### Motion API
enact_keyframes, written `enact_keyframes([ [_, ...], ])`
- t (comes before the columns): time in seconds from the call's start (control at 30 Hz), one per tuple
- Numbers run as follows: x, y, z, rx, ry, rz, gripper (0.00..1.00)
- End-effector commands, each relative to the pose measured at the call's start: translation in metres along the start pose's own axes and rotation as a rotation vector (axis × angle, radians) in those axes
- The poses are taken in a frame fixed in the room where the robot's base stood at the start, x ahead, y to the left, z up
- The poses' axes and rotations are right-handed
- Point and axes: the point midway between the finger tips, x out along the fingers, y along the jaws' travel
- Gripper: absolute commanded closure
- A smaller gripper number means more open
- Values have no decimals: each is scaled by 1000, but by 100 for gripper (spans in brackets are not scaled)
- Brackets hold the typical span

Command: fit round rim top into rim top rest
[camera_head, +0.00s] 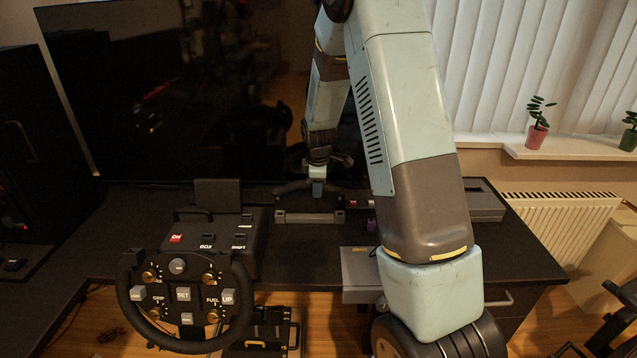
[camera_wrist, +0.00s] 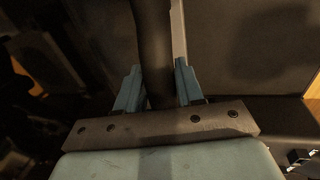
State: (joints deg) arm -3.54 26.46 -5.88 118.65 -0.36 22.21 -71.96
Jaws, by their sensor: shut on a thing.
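The round rim top (camera_head: 291,187) is a dark curved piece at the back of the desk. My gripper (camera_head: 318,186) is shut on it and points down. In the wrist view, the dark rim top (camera_wrist: 153,45) runs between the two blue fingers of my gripper (camera_wrist: 158,82). The rim top rest (camera_head: 310,216) looks to be the long grey block on the desk, just below the rim top in the head view. I cannot tell whether the rim top touches it. My fingers hide part of the rim top.
The racing wheel (camera_head: 186,295) and its black box (camera_head: 215,240) stand at the front left. A large dark screen (camera_head: 170,100) stands behind the desk (camera_head: 520,250). A grey block (camera_head: 484,204) lies at the right.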

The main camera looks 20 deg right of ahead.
Motion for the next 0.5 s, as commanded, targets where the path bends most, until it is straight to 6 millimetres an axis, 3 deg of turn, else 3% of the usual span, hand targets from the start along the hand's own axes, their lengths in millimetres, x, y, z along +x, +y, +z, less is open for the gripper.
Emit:
enact_keyframes([
  [0.5, 37, -8, 5, 5, -2, 0, 98],
])
